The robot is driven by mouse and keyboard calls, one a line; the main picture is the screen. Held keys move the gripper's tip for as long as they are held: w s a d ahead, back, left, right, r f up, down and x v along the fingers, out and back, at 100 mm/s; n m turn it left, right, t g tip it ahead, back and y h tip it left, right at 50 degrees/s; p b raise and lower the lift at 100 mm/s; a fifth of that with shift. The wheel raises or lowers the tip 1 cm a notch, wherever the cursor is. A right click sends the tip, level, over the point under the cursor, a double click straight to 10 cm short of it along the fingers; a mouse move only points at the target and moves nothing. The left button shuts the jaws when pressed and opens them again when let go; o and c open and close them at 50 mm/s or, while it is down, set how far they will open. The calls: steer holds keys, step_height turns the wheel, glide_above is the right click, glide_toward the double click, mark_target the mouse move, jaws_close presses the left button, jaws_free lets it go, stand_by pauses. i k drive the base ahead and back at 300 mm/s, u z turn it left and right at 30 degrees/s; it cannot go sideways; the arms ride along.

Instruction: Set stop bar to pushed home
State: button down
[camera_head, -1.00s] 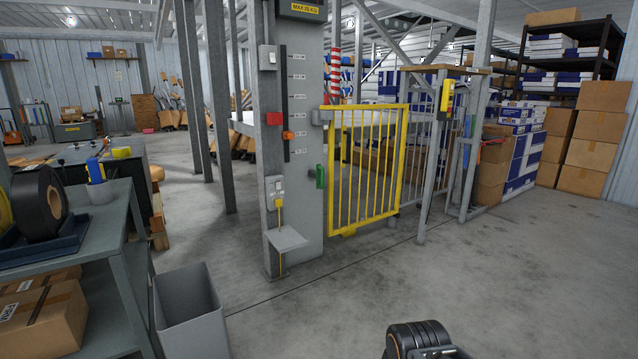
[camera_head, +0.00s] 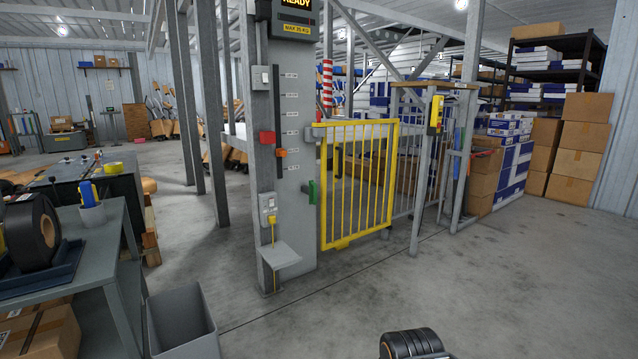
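A grey column (camera_head: 295,200) stands left of centre. It carries a dark vertical slot with a scale (camera_head: 282,120), a red block (camera_head: 267,137), an orange slider (camera_head: 281,153) and a green handle (camera_head: 312,191). A yellow barred gate (camera_head: 356,187) is beside the column and looks closed. No part is labelled as the stop bar, and I cannot tell which one it is. A black ribbed part at the bottom edge looks like my arm. My gripper's fingers are not visible, and nothing of mine touches the column or gate.
A grey bin (camera_head: 181,320) and a grey workbench (camera_head: 90,235) with a black tape reel (camera_head: 38,232) stand at the lower left. A small grey shelf (camera_head: 280,254) juts from the column. A yellow control box (camera_head: 436,113) hangs right of the gate. The floor in front is clear.

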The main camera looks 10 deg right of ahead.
mark_target(312, 190)
steer(key=u, duration=0.15)
steer(key=i, duration=2.85)
steer(key=z, duration=0.05)
